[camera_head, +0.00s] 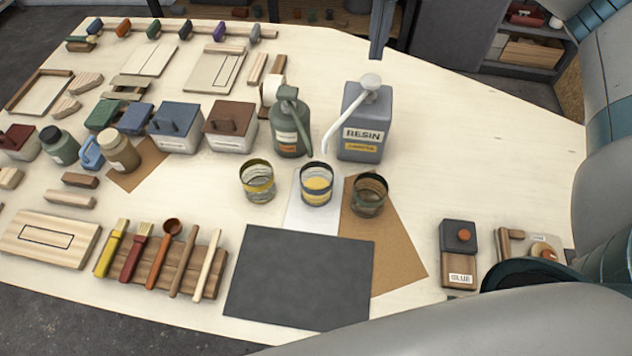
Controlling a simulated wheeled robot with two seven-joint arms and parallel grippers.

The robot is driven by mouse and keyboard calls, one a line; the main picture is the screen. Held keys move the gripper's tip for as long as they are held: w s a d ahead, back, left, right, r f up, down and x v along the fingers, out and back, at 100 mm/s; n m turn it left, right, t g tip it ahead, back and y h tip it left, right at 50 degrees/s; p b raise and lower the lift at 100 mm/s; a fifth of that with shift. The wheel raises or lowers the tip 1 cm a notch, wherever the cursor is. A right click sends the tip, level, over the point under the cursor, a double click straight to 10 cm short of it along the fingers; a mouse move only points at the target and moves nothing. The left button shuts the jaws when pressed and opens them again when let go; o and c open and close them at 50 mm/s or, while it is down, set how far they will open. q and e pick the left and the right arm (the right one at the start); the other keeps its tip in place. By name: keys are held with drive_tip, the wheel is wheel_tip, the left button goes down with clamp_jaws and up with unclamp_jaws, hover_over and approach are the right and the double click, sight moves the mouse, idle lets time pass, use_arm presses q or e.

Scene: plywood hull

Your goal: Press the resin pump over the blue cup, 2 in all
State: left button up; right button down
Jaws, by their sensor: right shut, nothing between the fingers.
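The resin pump (366,128) is a grey-blue jug labelled RESIN, standing upright at the back middle of the table. Its pale pump head (371,83) is up, and its long white spout slants down left, ending above the middle cup. That middle cup (317,188), which looks like the blue cup, has a bluish band and yellow inside; it stands on a white sheet. My right gripper (378,54) comes down from the top edge, shut and empty, a little above the pump head and apart from it. My left gripper is out of view.
A green pump bottle (290,128) stands just left of the resin jug. A yellow-banded cup (257,185) and a dark-banded cup (369,198) flank the middle cup. A dark mat (298,277) lies in front. The table right of the jug is clear.

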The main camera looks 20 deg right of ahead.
wheel_tip(320, 180, up, 2)
drive_tip(key=shift+r+p, duration=0.25)
drive_tip(key=shift+p, duration=0.1)
drive_tip(key=shift+s+f, duration=0.1)
idle(0.5)
